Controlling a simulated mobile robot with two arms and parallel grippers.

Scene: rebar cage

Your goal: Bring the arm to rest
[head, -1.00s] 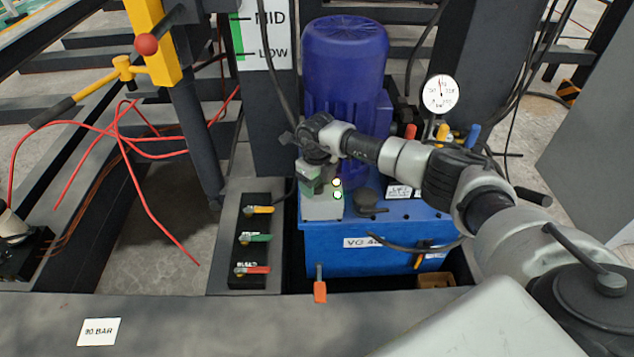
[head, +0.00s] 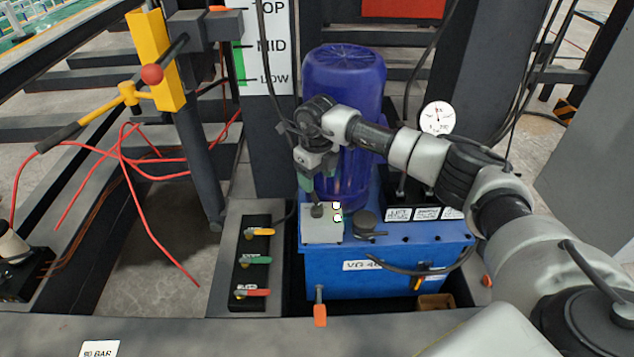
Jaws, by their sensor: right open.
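My right arm reaches in from the right across the blue power unit (head: 400,277). My right gripper (head: 311,196) points down, open, just above the grey switch box (head: 319,231) at the unit's front left. A dark knob (head: 317,210) on top of that box shows right under the fingertips. I cannot tell whether the fingers touch it. Nothing shows held. Two small lit lamps (head: 337,212) are on the box's right side. My left gripper is not in view.
A blue motor (head: 344,75) stands close behind my right wrist. A pressure gauge (head: 438,118) is behind the forearm. Yellow, green and red levers (head: 254,263) sit on a panel to the left. Red hoses (head: 140,190) hang further left. Open floor shows between.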

